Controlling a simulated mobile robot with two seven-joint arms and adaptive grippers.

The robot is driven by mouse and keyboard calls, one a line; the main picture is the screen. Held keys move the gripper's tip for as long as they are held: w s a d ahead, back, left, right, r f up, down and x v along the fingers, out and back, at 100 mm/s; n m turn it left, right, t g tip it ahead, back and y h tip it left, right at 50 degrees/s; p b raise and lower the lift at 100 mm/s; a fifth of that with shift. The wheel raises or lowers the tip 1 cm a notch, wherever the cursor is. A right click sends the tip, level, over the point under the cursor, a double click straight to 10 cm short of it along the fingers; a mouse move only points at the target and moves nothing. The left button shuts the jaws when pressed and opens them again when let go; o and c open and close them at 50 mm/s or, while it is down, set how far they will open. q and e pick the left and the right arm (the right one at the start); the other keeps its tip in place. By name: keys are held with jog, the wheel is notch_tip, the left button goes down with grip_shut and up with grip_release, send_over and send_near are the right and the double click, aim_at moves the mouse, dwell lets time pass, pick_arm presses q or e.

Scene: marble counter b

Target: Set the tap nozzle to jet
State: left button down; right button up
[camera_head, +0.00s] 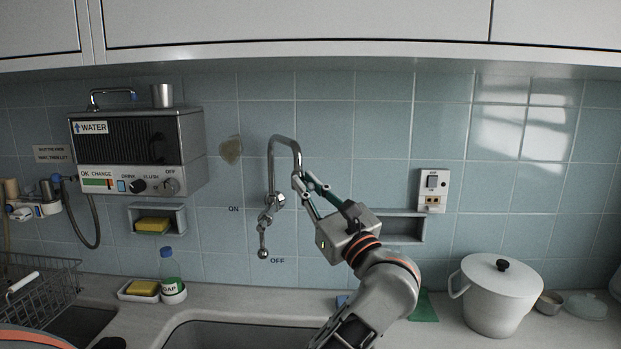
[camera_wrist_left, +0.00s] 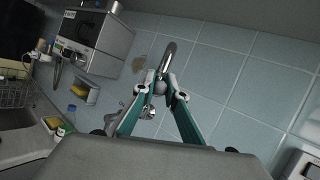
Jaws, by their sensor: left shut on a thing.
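The chrome tap (camera_head: 285,141) stands out from the tiled wall, its curved spout ending at a small nozzle. My left gripper (camera_head: 309,183) is at the spout's end, its fingers closed around the nozzle. In the left wrist view my left gripper (camera_wrist_left: 160,88) has a fingertip on each side of the round nozzle (camera_wrist_left: 160,87), below the spout (camera_wrist_left: 167,58). The fingers cover much of the nozzle, and I cannot read its setting. The tap lever (camera_head: 263,240) hangs down between the ON and OFF marks on the wall. My right gripper is out of view.
A water heater (camera_head: 140,150) hangs at the left. Below are a sponge shelf (camera_head: 158,218) and a soap bottle (camera_head: 171,272). A wall shelf (camera_head: 405,228) is behind my left arm. A white pot (camera_head: 495,296) stands at right. The sink (camera_head: 240,335) lies below the tap.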

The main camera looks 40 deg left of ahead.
pick_arm(q)
jog(key=m+t+h, duration=0.2)
jog(key=t+h, duration=0.1)
jog(key=s+a+m+t+h, duration=0.1)
jog(key=m+t+h, duration=0.1)
jog(key=t+h, duration=0.1)
jog(key=a+m+t+h, duration=0.1)
jog(key=m+t+h, duration=0.1)
jog(key=m+t, duration=0.1)
jog(key=shift+s+a+r+t+h, duration=0.15)
jog(key=shift+s+t+h, duration=0.25)
jog(key=shift+t, duration=0.5)
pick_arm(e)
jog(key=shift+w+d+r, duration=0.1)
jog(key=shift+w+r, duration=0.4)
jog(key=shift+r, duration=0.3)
pick_arm(q)
jog(key=shift+r+h, duration=0.1)
jog(key=shift+h, duration=0.3)
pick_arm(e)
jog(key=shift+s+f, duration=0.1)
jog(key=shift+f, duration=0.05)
pick_arm(q)
jog(key=c, duration=2.1)
grip_release()
jog(key=shift+m, duration=0.3)
notch_tip(320, 180, up, 10)
jog(key=shift+f, duration=0.15)
